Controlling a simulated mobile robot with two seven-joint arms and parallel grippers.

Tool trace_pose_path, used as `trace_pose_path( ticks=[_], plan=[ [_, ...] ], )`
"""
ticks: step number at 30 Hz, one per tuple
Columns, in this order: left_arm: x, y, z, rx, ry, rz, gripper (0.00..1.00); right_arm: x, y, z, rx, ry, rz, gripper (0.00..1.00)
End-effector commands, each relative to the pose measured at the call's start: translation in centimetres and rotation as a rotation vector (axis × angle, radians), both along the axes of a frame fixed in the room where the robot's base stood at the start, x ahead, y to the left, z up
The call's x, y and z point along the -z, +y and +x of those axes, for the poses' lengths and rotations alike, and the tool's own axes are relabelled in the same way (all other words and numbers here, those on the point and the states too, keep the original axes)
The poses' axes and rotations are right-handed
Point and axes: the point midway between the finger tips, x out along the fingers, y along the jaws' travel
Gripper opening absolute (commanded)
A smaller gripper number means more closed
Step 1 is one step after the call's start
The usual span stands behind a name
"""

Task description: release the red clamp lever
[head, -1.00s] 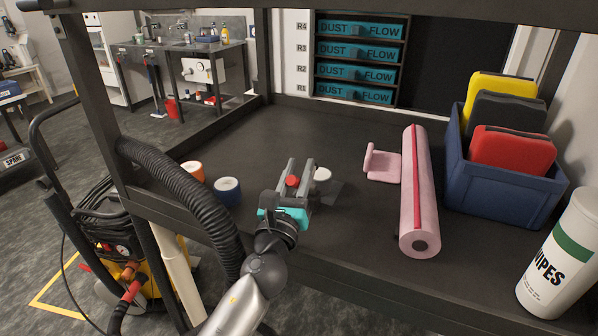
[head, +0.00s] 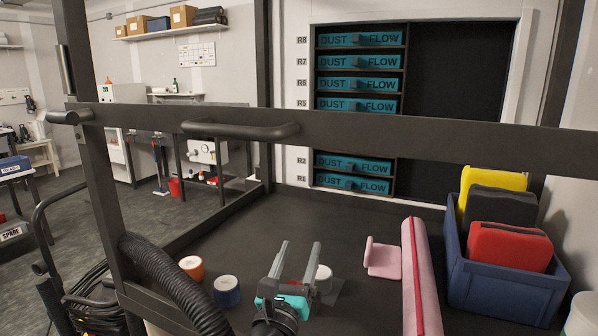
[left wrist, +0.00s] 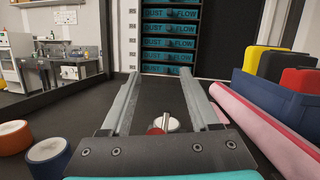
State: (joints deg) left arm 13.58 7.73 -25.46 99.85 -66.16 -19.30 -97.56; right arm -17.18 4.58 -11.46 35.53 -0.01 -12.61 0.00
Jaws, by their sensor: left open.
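My left gripper (head: 301,246) reaches in over the dark bench from the lower edge of the head view. Its two grey fingers are apart with nothing held between them; they also show in the left wrist view (left wrist: 160,78). A small red piece (left wrist: 156,131) shows low between the fingers in the left wrist view, mostly hidden by the gripper body. I cannot tell whether it is the clamp lever. No lever shape is clear in either view. My right gripper is not in view.
An orange roll (head: 191,267) and a blue roll (head: 227,291) stand left of the gripper. A pink roll (head: 420,285) and a blue bin (head: 505,290) of pads lie right. A dark frame bar (head: 400,133) crosses the front. Teal drawers (head: 350,185) stand behind.

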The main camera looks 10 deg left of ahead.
Motion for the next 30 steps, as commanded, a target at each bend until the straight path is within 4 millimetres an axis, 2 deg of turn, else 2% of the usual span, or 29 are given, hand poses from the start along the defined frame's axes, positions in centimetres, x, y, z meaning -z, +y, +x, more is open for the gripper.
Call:
trace_pose_path(
  ticks=[1,3,8,21,25,30],
  plan=[
    [-1.4,0.0,0.0,0.001,-0.001,0.0,0.62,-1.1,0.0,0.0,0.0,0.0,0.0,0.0],
    [-2.5,0.0,0.0,0.002,-0.001,0.0,0.62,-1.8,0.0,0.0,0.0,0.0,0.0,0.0],
    [-5.1,0.0,0.0,0.002,-0.001,0.001,0.62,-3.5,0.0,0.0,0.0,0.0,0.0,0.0],
    [-13.6,0.0,0.0,0.002,-0.001,0.001,0.62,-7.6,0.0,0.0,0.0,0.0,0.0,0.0],
    [-15.0,0.0,0.0,0.0,-0.001,0.001,0.62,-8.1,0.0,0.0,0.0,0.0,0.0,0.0],
    [-15.5,0.0,0.0,0.0,0.002,0.0,0.62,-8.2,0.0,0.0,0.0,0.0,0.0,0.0]
  ],
)
